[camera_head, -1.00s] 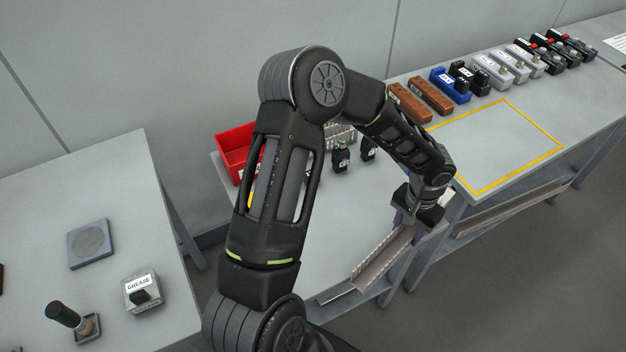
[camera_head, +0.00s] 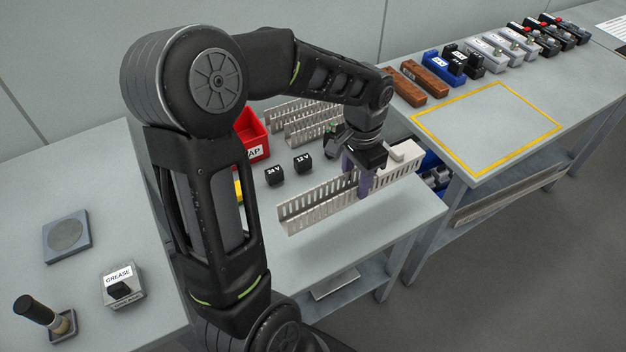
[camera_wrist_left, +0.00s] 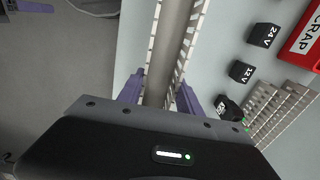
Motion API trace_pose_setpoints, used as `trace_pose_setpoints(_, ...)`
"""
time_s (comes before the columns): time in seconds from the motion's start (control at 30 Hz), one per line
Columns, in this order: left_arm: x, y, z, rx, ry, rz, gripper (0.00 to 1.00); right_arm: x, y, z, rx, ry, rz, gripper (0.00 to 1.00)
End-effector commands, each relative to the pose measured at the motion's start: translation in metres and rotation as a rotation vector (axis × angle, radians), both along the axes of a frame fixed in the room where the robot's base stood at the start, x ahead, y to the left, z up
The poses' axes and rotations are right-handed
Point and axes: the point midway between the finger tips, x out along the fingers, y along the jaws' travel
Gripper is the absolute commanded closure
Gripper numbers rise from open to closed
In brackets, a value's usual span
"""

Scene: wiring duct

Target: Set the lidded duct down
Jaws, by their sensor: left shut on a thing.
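The grey slotted duct (camera_head: 310,208) lies lengthwise over the front part of the middle table, roughly level. My left gripper (camera_head: 360,180), with purple fingers, is shut on it near its right part. In the left wrist view the duct (camera_wrist_left: 168,45) runs away between the two purple fingers of the gripper (camera_wrist_left: 160,97), with slotted walls along both sides and a smooth grey strip between. I cannot tell whether that strip is a lid or the floor, nor whether the duct touches the table. My right gripper is not in view.
Black blocks marked 24 V (camera_head: 274,176) and 12 V (camera_head: 303,163) stand behind the duct. A red scrap bin (camera_head: 255,148) and more slotted ducts (camera_head: 312,122) are farther back. The table in front of the duct (camera_head: 350,235) is clear.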

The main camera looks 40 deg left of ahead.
Motion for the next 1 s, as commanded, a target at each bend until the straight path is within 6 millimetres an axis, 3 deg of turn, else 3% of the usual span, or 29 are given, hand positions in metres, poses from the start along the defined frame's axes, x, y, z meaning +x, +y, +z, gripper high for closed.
trace_pose_setpoints(0.43,-0.008,0.005,0.006,0.001,0.002,-0.03,1.0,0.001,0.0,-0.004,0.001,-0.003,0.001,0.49)
trace_pose_setpoints(0.8,-0.008,0.004,-0.049,0.001,0.004,-0.03,1.0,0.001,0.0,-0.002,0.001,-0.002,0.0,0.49)
trace_pose_setpoints(1.0,-0.007,0.005,-0.056,0.002,0.0,-0.029,1.0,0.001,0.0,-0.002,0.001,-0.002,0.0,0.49)
